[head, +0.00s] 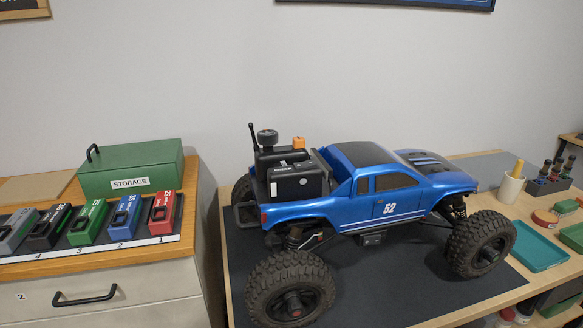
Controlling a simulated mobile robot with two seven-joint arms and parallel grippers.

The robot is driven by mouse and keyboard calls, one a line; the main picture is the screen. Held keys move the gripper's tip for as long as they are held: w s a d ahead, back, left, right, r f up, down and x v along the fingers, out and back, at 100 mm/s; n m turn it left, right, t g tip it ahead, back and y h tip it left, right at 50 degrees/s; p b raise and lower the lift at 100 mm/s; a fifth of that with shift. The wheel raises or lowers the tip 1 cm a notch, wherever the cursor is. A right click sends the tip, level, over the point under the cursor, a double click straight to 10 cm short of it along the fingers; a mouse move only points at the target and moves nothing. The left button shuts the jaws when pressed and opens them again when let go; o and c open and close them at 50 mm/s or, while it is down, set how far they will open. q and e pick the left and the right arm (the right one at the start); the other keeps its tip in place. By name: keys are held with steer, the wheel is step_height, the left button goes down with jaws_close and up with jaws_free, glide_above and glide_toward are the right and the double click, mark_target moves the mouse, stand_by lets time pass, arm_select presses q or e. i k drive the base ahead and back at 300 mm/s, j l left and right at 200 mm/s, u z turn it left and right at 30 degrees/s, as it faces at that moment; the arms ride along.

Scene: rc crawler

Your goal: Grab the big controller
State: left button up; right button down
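A big black controller (296,180) with a thin antenna, a round dark knob and an orange part on top sits in the rear bed of the blue RC truck (385,205). Its lower part is hidden by the bed side. The truck carries the number 52 and stands on its wheels on a dark mat (375,285), its front facing right. Neither of my grippers shows in the head view.
A cabinet (110,301) at left bears a green STORAGE box (131,169) and a row of coloured blocks (124,217). A gap separates it from the truck's table. At right are a cup (510,188), a teal tray (538,250) and small tools.

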mark_target(286, 169)
steer(key=j, duration=0.85)
steer(key=k+j, duration=0.1)
steer(key=j, duration=0.75)
